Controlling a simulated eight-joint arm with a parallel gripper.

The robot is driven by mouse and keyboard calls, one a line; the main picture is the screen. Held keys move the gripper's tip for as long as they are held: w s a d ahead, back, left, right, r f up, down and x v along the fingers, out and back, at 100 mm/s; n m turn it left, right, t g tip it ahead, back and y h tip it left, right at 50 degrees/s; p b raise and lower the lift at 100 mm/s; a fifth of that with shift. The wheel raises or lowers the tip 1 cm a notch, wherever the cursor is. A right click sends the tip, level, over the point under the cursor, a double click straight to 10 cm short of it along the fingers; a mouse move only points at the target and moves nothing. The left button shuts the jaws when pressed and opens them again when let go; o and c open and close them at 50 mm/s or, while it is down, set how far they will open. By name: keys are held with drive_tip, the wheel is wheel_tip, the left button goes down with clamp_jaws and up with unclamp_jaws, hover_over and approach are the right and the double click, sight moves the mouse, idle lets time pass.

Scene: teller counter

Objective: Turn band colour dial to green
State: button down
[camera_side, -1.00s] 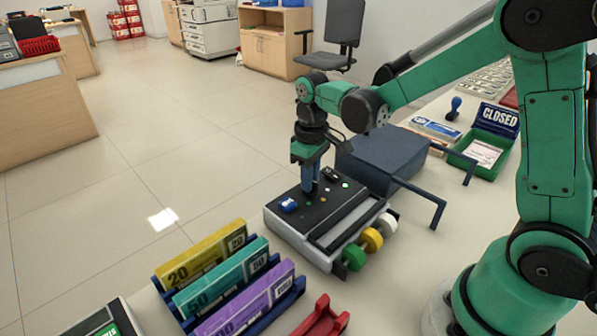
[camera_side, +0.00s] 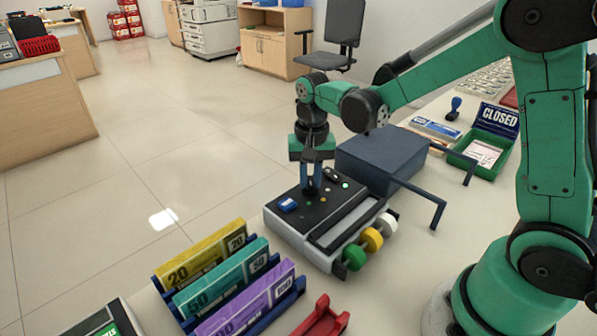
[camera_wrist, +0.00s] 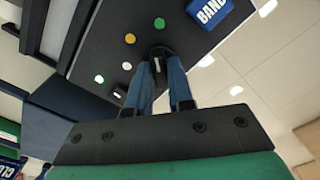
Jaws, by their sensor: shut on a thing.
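The band colour dial (camera_wrist: 158,52) is a small black knob on the dark top of the banding machine (camera_side: 283,229). My gripper (camera_side: 312,190) points straight down over the machine, its blue fingers shut on the dial. In the wrist view the fingertips (camera_wrist: 157,60) meet at the knob and partly cover it. The dial's pointer direction cannot be made out.
A blue BAND block (camera_side: 287,205) sits on the machine's top. Green (camera_side: 354,257), yellow (camera_side: 372,239) and white (camera_side: 389,222) rolls stand at its side. A dark blue box (camera_side: 381,160) is behind. A rack of note bundles (camera_side: 268,309) and a red holder (camera_side: 322,318) stand in front.

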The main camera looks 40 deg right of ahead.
sight(311, 180)
drive_tip(key=shift+m, duration=1)
drive_tip(key=c, duration=0.8)
unclamp_jaws()
drive_tip(key=shift+r, duration=2.85)
